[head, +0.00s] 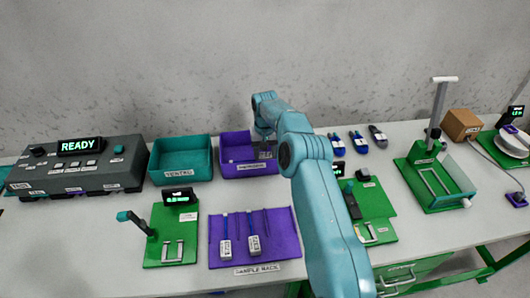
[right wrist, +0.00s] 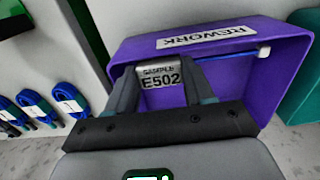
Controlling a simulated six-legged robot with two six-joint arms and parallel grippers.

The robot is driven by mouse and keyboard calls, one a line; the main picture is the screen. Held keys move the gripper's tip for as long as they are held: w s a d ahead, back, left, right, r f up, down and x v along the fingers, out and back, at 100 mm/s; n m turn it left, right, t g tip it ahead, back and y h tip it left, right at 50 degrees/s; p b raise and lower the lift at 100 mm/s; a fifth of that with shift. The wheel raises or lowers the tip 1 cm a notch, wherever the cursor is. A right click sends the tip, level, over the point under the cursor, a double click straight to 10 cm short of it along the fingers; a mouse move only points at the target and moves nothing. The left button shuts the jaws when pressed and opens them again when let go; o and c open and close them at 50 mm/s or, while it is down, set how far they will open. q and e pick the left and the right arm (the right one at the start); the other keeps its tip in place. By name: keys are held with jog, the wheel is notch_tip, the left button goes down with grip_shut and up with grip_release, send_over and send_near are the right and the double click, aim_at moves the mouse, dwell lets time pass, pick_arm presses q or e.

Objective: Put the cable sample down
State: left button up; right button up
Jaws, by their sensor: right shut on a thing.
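My right gripper (head: 266,150) reaches into the purple bin (head: 231,146) at the back of the table. In the right wrist view my right gripper (right wrist: 162,72) is shut on the cable sample (right wrist: 160,80), whose white tag reads "SAMPLE E502". Its blue cable stretches right to a white end near the bin wall. The purple bin (right wrist: 284,72) carries a "REWORK" label on its rim. The sample is within the bin's outline; whether it touches the floor I cannot tell. My left gripper is out of view.
A teal bin (head: 178,178) stands left of the purple one. A purple sample rack (head: 284,228) with tagged cables lies in front. A green fixture (head: 154,250) stands left of the rack. Several coiled cables (head: 356,140) lie right of my arm. A grey "READY" console (head: 125,170) is far left.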

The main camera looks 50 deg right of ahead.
aim_at(265, 154)
jog(key=shift+f+b, duration=0.35)
jog(key=shift+f, duration=0.3)
jog(key=o, duration=1.2)
jog(key=shift+r, duration=0.1)
jog(key=shift+c, duration=0.2)
jog(key=shift+r, duration=0.15)
notch_tip(265, 154, up, 8)
jog(key=shift+w+r, duration=0.1)
jog(key=shift+r, duration=0.05)
notch_tip(265, 154, up, 5)
jog(key=shift+f+p, duration=0.2)
jog(key=shift+p, duration=0.95)
jog(key=shift+f, duration=0.1)
